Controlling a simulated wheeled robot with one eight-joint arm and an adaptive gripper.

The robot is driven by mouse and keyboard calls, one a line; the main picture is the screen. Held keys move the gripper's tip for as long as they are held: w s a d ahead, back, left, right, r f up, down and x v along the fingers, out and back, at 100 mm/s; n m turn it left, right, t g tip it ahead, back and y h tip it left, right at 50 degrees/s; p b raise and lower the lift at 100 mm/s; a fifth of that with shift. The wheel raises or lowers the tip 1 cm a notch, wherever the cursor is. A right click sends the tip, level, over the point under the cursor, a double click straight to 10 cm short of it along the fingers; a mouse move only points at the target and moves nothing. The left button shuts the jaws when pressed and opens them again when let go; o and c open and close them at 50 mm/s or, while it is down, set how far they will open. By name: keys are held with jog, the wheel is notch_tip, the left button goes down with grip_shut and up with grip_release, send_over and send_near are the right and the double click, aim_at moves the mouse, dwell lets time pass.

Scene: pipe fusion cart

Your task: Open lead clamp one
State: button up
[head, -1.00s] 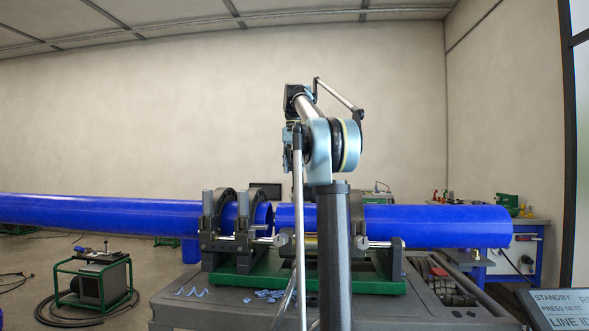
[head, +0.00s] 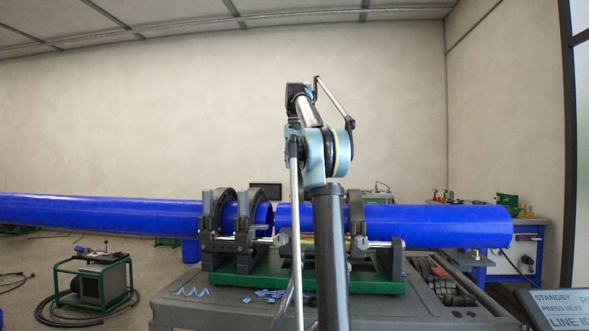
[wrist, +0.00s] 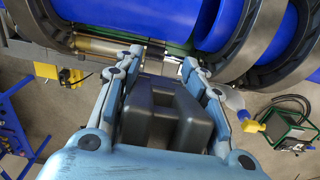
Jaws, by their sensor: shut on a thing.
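Clamp rings hold the blue pipes; no label tells which is lead clamp one. Two stand on the left, a left ring (head: 217,225) and a ring beside it (head: 251,218); another ring (head: 357,222) stands right of my arm. Dark rings (wrist: 285,42) curve around the pipe beyond the fingertips. In the head view my gripper is hidden.
The left blue pipe (head: 110,212) and right blue pipe (head: 445,226) leave a narrow gap. The clamps stand on a green base (head: 230,282) on a grey cart (head: 180,312). A green-framed unit (head: 92,283) stands on the floor at left. Blue shavings (head: 266,296) lie on the cart.

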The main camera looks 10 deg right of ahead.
jog(key=shift+w+d+r, duration=0.1)
jog(key=shift+w+r, duration=0.05)
jog(key=shift+w, duration=0.25)
jog(key=shift+w+d+r, duration=0.1)
jog(key=shift+w, duration=0.3)
jog(key=shift+w+d+r, duration=0.1)
jog(key=shift+w+d, duration=0.1)
jog(key=shift+w, duration=0.45)
jog(key=shift+w+d+r, duration=0.1)
jog(key=shift+w+d, duration=0.15)
jog(key=shift+w, duration=0.4)
jog(key=shift+w+d+r, duration=0.1)
jog(key=shift+w+d, duration=0.1)
jog(key=shift+w, duration=0.45)
jog(key=shift+w+d, duration=0.25)
jog(key=shift+w, duration=0.65)
jog(key=shift+w+d, duration=0.2)
jog(key=shift+w, duration=0.65)
jog(key=shift+w+d, duration=0.2)
jog(key=shift+w, duration=0.05)
jog(key=shift+w, duration=0.1)
